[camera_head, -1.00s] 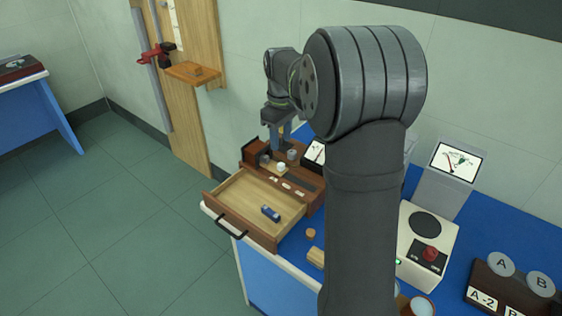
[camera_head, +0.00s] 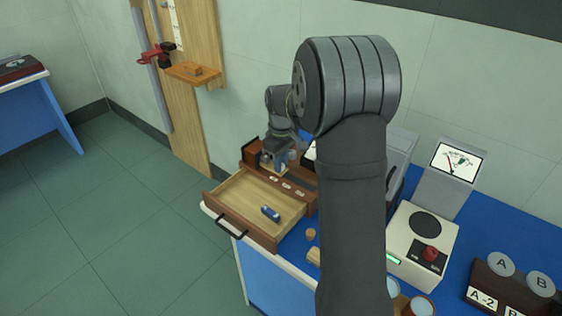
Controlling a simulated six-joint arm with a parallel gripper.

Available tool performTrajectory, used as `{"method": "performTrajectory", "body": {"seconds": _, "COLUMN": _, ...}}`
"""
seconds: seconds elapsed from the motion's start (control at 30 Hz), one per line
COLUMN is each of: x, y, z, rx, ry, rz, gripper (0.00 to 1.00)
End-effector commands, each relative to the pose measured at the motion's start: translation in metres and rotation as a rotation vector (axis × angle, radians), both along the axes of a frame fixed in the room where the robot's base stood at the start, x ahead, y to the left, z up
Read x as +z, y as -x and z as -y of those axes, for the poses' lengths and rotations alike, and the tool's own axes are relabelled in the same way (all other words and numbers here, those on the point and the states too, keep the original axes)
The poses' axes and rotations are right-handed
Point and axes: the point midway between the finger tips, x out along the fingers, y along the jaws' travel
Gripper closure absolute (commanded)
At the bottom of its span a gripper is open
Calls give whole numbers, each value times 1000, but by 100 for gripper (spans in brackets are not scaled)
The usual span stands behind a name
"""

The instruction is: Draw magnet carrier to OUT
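A wooden unit (camera_head: 302,201) stands on the blue bench with its drawer (camera_head: 237,203) pulled out. Small white labels (camera_head: 286,185) lie along its top, too small to read. I cannot tell for certain which part is the magnet carrier; small knobs seen earlier on this top are now mostly hidden behind my gripper. My gripper (camera_head: 274,166) points down at the back left of the unit's top, close to or touching it. Its fingers are too small and covered to tell whether they are open or shut.
A blue object (camera_head: 270,213) lies in the drawer. A white device (camera_head: 423,245) with a red knob, a meter (camera_head: 456,161) and a rack with discs marked A (camera_head: 501,264) and B stand to the right. My arm covers the bench's middle.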

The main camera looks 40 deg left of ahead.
Motion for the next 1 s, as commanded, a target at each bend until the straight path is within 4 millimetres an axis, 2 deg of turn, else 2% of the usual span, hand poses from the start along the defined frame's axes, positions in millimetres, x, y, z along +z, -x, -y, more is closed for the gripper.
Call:
{"method": "performTrajectory", "body": {"seconds": 0.03, "x": 0, "y": 0, "z": 0, "rx": 0, "ry": 0, "rz": 0, "gripper": 91}}
{"method": "performTrajectory", "body": {"seconds": 0.1, "x": 0, "y": 0, "z": 0, "rx": 0, "ry": 0, "rz": 0, "gripper": 100}}
{"method": "performTrajectory", "body": {"seconds": 0.3, "x": 0, "y": 0, "z": 3, "rx": -1, "ry": 0, "rz": 0, "gripper": 100}}
{"method": "performTrajectory", "body": {"seconds": 0.37, "x": 1, "y": -1, "z": 11, "rx": -2, "ry": 1, "rz": -1, "gripper": 100}}
{"method": "performTrajectory", "body": {"seconds": 0.6, "x": 1, "y": -2, "z": 69, "rx": -5, "ry": 0, "rz": 1, "gripper": 100}}
{"method": "performTrajectory", "body": {"seconds": 0.7, "x": 1, "y": -1, "z": 88, "rx": -3, "ry": 0, "rz": 1, "gripper": 100}}
{"method": "performTrajectory", "body": {"seconds": 0.8, "x": 1, "y": -1, "z": 97, "rx": -2, "ry": -1, "rz": 1, "gripper": 100}}
{"method": "performTrajectory", "body": {"seconds": 1.0, "x": 1, "y": -1, "z": 101, "rx": -1, "ry": 2, "rz": 1, "gripper": 100}}
